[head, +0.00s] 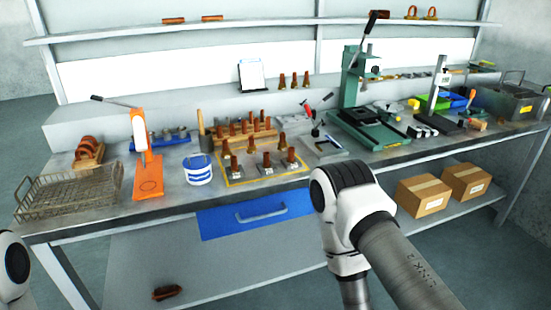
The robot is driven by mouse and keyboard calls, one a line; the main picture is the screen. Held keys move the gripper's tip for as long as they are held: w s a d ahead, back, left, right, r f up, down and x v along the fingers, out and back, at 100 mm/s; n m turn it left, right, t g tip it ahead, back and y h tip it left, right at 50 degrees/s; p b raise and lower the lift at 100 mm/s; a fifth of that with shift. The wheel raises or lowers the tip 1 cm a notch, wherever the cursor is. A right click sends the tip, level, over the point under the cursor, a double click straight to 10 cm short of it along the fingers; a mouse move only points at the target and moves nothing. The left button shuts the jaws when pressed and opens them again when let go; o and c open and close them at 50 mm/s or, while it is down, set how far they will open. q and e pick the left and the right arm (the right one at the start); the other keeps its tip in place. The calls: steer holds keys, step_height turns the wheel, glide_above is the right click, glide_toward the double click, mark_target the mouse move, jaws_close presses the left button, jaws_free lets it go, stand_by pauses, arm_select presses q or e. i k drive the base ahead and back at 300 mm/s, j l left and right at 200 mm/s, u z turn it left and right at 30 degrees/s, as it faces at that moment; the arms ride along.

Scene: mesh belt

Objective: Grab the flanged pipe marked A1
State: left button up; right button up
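Three brown flanged pipes stand upright on small grey bases inside a yellow outline on the bench: a left one (234,164), a middle one (267,161) and a right one (291,157). Pale labels show at their bases, but they are too small to read, so I cannot tell which is A1. More brown pipe-like pieces stand in a wooden rack (240,138) just behind. My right arm bends down in front of the bench, to the right of the pipes. Its gripper is out of view below. Only a bit of my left arm shows at the left edge, without its gripper.
A white-and-blue tub (199,171), an orange press (148,175) and a wire basket (70,192) stand left of the pipes. A green arbor press (365,115) stands right. A blue drawer (255,214) is below the bench edge. Two cardboard boxes (423,196) sit on the lower shelf.

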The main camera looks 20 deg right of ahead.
mark_target(267, 167)
steer(key=i+z, duration=0.35)
steer(key=i+j+z, duration=0.1)
steer(key=z, duration=0.3)
